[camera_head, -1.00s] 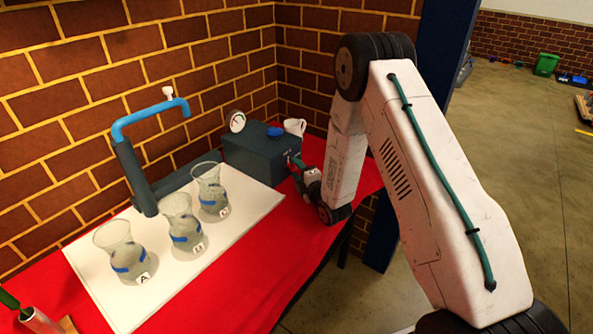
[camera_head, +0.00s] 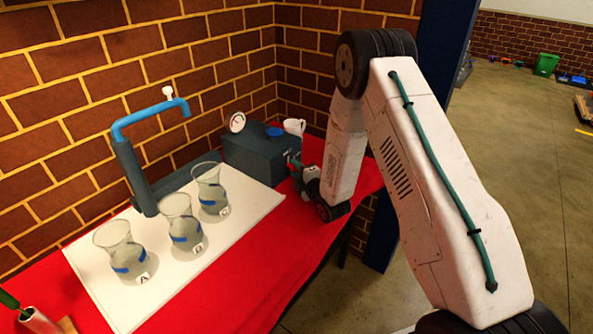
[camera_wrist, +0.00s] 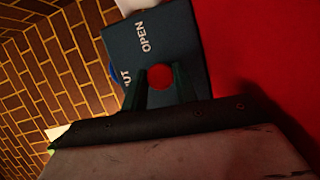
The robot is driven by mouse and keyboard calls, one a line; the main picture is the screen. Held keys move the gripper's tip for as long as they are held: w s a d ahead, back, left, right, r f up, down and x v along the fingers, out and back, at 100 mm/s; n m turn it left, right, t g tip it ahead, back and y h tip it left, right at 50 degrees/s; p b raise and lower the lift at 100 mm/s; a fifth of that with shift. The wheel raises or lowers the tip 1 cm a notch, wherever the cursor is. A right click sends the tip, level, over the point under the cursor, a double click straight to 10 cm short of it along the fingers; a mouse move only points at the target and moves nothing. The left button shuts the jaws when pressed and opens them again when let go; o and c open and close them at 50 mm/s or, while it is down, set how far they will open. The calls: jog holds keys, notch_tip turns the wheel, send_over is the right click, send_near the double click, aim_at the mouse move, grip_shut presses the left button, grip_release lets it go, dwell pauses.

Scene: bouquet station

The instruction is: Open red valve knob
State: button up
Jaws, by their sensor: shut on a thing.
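The dark blue-grey box (camera_head: 250,155) stands at the back of the table, in the corner of the brick walls. In the wrist view its face (camera_wrist: 185,40) bears the word OPEN and a partly covered word ending in UT. The round red valve knob (camera_wrist: 160,77) sits on that face, between my fingers. My gripper (camera_wrist: 161,80) is shut on the knob, one dark finger on each side. In the head view my gripper (camera_head: 296,166) is at the box's right end, and the knob is hidden there.
Three glass vases (camera_head: 187,222) with blue bands stand on a white board (camera_head: 125,305) on the red cloth (camera_head: 262,255). A blue pipe spout (camera_head: 150,113) rises behind them.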

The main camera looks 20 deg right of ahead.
jog(key=m+g, duration=0.1)
jog(key=m, duration=0.2)
jog(key=shift+r+g, duration=0.15)
jog(key=shift+g, duration=0.15)
jog(key=m+g+y, duration=0.1)
jog(key=m, duration=0.3)
jog(key=shift+d+g, duration=0.1)
jog(key=shift+g, duration=0.3)
jog(key=m+g+y, duration=0.1)
jog(key=m, duration=0.2)
jog(key=shift+w+d+r, duration=0.1)
jog(key=shift+w+m+g+y, duration=0.1)
jog(key=shift+m+g+y, duration=0.75)
jog(key=shift+m, duration=0.45)
jog(key=shift+r, duration=0.1)
jog(key=o, duration=1)
jog(key=shift+c, duration=0.2)
jog(key=shift+d, duration=0.1)
jog(key=shift+v, duration=3.9)
